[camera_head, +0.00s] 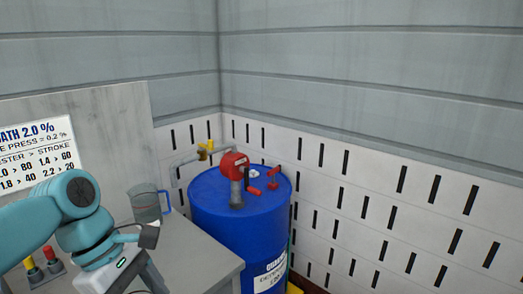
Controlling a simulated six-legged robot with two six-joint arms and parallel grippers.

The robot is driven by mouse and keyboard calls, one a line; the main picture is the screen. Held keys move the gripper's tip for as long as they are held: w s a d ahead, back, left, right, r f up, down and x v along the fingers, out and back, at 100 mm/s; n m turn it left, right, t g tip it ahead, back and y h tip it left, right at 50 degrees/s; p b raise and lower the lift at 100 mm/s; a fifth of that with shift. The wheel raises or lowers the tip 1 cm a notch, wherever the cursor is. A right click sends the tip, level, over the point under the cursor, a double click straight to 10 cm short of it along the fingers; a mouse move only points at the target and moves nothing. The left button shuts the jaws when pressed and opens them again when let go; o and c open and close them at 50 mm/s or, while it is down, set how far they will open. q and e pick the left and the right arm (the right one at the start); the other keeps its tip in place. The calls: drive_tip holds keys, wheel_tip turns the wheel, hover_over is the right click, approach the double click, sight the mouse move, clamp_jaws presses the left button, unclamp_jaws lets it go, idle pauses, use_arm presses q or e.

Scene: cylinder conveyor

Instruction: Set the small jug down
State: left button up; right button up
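The small jug (146,205) is clear with a blue handle on its right side. It stands upright near the back of the grey table (205,262), just left of the blue drum. My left gripper (146,281) is in front of the jug and below it in the picture, pointing down and right. Its fingertips run out at the bottom edge, so its opening cannot be judged. The jug appears apart from the fingers. My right gripper is not in view.
A blue drum (235,240) with a red hand pump (234,167) and a grey spout pipe (188,158) stands right of the table. A printed sign (38,150) is on the back panel. Red and yellow knobs (40,268) are at lower left. A slotted white wall (400,220) closes the right.

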use_arm(q)
drive_tip(key=x, duration=0.3)
drive_tip(key=shift+d+f, duration=0.1)
drive_tip(key=shift+f, duration=0.05)
drive_tip(key=w+f+m+g+y, duration=0.1)
drive_tip(key=w+f+m+y, duration=0.1)
drive_tip(key=f+m, duration=0.5)
drive_tip(key=w+a+f+m+g+y, duration=0.1)
drive_tip(key=w+f+m+g+y, duration=0.1)
drive_tip(key=f+m, duration=0.6)
wheel_tip(320, 180, down, 4)
drive_tip(key=shift+w+a+r+m, duration=0.15)
drive_tip(key=shift+w+a+m, duration=0.15)
drive_tip(key=shift+w, duration=0.45)
drive_tip(key=shift+w+g, duration=0.1)
drive_tip(key=shift+g, duration=0.2)
